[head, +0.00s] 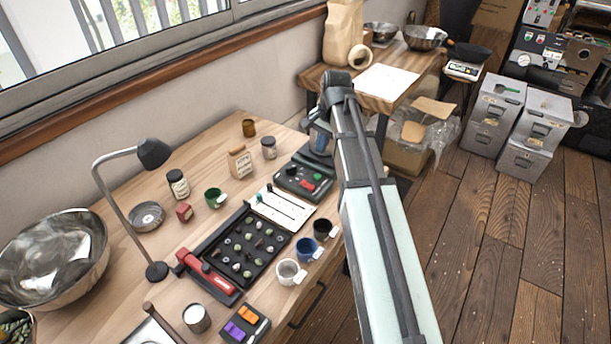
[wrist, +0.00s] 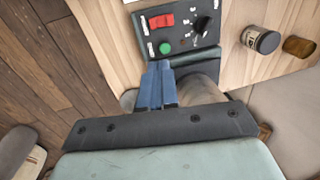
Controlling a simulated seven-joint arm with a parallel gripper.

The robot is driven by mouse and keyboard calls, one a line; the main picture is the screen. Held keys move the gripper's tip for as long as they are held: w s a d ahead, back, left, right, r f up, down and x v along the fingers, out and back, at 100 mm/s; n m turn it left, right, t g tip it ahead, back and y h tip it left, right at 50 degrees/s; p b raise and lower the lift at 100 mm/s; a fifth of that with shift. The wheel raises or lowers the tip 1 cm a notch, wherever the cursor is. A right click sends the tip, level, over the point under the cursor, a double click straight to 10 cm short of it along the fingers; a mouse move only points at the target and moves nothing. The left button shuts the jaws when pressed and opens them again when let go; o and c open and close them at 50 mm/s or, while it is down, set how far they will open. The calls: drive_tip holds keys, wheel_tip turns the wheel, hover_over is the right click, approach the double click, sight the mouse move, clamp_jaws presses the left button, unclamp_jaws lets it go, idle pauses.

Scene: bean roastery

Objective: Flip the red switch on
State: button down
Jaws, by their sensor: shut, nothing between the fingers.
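The red switch (wrist: 161,20) is a red rocker on a dark grey control box (wrist: 180,38) in the wrist view, beside a green button (wrist: 165,47) and a black knob (wrist: 203,25). The box lies at the table's right end in the head view, where the red switch (head: 308,187) also shows small. I cannot tell which way the rocker is tipped. My gripper (wrist: 159,65) has its blue fingers shut and empty. In the wrist view its tips appear just below the green button, with the red switch beyond them. Contact with the box cannot be judged.
A second box with orange and purple switches (head: 245,325) is at the table's front. Jars (head: 269,148) stand behind. My arm covers the right side.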

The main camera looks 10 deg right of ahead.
sight(304, 182)
drive_tip(key=shift+a+r, duration=0.15)
drive_tip(key=shift+a, duration=0.6)
drive_tip(key=shift+a+r, duration=0.15)
drive_tip(key=shift+a, duration=0.55)
drive_tip(key=f, duration=0.4)
drive_tip(key=w+a+f, duration=0.1)
drive_tip(key=f, duration=0.8)
drive_tip(key=shift+w+a+f, duration=0.35)
drive_tip(key=shift+w+f, duration=0.05)
drive_tip(key=shift+w+a+f+h, duration=0.15)
drive_tip(key=shift+w+f+h, duration=0.05)
drive_tip(key=shift+f+h, duration=0.1)
drive_tip(key=shift+s, duration=0.1)
